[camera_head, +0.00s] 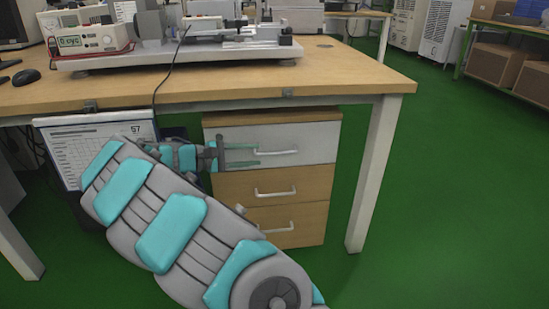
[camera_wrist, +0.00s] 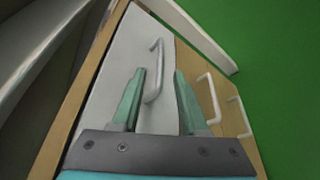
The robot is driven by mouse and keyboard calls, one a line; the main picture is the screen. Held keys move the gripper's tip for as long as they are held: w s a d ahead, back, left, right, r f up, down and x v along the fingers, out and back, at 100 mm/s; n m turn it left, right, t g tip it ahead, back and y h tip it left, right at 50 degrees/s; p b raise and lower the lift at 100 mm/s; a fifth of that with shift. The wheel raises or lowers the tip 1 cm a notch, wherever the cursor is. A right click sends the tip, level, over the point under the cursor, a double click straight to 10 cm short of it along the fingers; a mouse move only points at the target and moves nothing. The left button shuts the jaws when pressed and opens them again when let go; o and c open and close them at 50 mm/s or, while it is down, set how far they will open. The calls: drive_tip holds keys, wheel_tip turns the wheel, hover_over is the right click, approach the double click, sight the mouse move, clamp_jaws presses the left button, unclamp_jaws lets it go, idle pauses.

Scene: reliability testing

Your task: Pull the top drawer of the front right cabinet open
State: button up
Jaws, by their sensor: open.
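The cabinet (camera_head: 309,192) stands under the right end of the table. Its top drawer (camera_head: 306,133) has a light grey front with a white bar handle (camera_head: 285,153) and looks shut. My gripper (camera_head: 257,156) is open, its green fingers reaching in from the left at the left part of this handle. In the wrist view, my gripper (camera_wrist: 160,72) has its two fingers on either side of the top drawer's handle (camera_wrist: 154,80). I cannot tell whether a finger touches it. Part of the cabinet's lower left is hidden by my arm.
Two wooden drawers with handles sit below, the middle one (camera_head: 309,183) and the bottom one (camera_head: 310,216). The table leg (camera_head: 373,175) stands right of the cabinet, and the tabletop (camera_head: 340,80) overhangs it. A calendar (camera_head: 75,150) hangs at left. Green floor is clear at right.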

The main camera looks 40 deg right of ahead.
sight(271, 154)
drive_tip(key=shift+b+x, duration=0.45)
drive_tip(key=shift+x, duration=3.45)
drive_tip(key=shift+f, duration=0.1)
clamp_jaws()
